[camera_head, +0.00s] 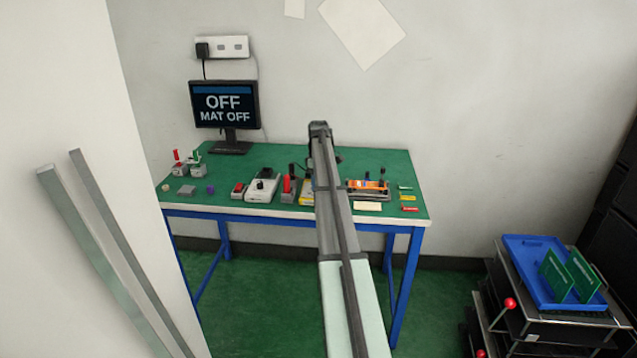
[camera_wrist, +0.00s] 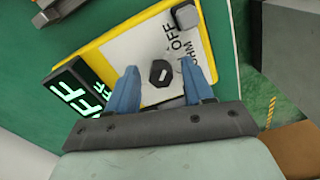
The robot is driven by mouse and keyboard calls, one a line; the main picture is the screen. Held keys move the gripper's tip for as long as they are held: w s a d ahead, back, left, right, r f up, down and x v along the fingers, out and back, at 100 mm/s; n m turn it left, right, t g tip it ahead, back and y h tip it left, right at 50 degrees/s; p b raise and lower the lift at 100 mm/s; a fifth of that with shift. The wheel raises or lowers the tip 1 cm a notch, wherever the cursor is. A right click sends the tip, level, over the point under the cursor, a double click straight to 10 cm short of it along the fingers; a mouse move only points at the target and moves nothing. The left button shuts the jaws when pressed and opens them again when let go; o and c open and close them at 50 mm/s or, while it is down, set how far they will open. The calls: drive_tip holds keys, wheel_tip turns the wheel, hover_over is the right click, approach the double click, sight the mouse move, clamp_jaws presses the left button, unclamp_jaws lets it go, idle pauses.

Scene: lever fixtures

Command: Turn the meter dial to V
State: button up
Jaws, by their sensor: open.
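The yellow-edged meter (camera_wrist: 118,38) lies below my gripper in the wrist view, its white face showing the words OFF and OHM. Its black dial (camera_wrist: 161,73) has a short white mark; which label it points to is hard to tell. A dark display (camera_wrist: 80,98) with pale letters, partly cut off, is at the meter's left end. My gripper (camera_wrist: 160,68) is open, one blue finger on each side of the dial, with gaps visible. No V label is visible. In the head view the meter (camera_head: 307,192) is partly hidden behind my arm, which also hides my gripper.
A monitor (camera_head: 224,104) reads OFF and MAT OFF. On the green table (camera_head: 265,160), a white device (camera_head: 262,187) and red-handled fixture (camera_head: 287,190) stand left of the meter, and an orange fixture (camera_head: 368,187) right. A grey block (camera_wrist: 186,16) sits at the meter's upper edge.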

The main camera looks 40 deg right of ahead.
clamp_jaws()
idle(0.5)
drive_tip(key=shift+m, duration=0.4)
drive_tip(key=m, duration=0.4)
drive_tip(key=shift+a, duration=0.15)
drive_tip(key=m, duration=0.4)
drive_tip(key=shift+m, duration=0.3)
drive_tip(key=m, duration=0.4)
drive_tip(key=shift+a, duration=0.15)
drive_tip(key=shift+m, duration=2.2)
